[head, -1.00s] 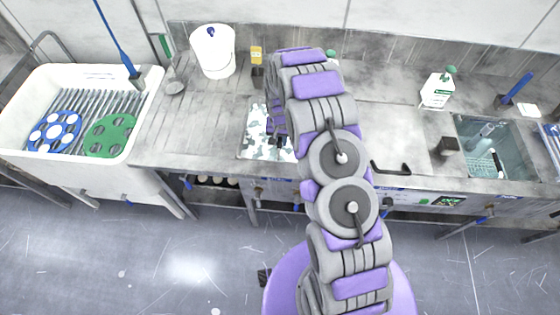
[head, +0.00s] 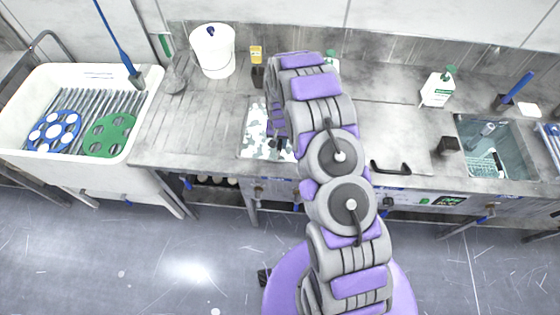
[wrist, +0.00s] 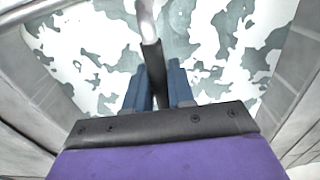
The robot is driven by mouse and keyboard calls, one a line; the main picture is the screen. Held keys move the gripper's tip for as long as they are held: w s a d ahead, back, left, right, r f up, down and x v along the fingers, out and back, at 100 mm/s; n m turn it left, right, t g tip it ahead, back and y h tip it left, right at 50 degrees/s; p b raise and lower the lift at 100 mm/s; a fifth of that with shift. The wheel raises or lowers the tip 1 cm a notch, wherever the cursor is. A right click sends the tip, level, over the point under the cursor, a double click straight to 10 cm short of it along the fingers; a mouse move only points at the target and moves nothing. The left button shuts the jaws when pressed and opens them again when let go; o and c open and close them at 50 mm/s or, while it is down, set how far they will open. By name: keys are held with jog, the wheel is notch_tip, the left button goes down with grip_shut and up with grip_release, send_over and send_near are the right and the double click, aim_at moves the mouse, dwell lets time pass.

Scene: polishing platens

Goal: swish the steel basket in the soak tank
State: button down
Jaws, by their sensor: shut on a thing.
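The soak tank (head: 246,152) is a sunken basin in the steel counter, its surface covered with patchy white suds over grey-green liquid. The suds also fill the wrist view (wrist: 215,45). My gripper (wrist: 158,66) points down over the tank, its two blue fingers shut on a dark handle (wrist: 152,56). A pale metal rod runs up from this handle towards the top of the wrist view. The basket's body is not visible; suds hide whatever is below the surface. In the head view my arm covers the tank's right part and most of the gripper.
A white sink (head: 20,125) with blue and green discs is at left. A flat lid with a black handle (head: 391,168) lies right of my arm. A clear-water basin (head: 490,150) is farther right.

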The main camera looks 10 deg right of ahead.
notch_tip(320, 180, up, 18)
jog(key=p, duration=0.3)
jog(key=shift+f, duration=0.2)
dwell(1.1)
dwell(1.3)
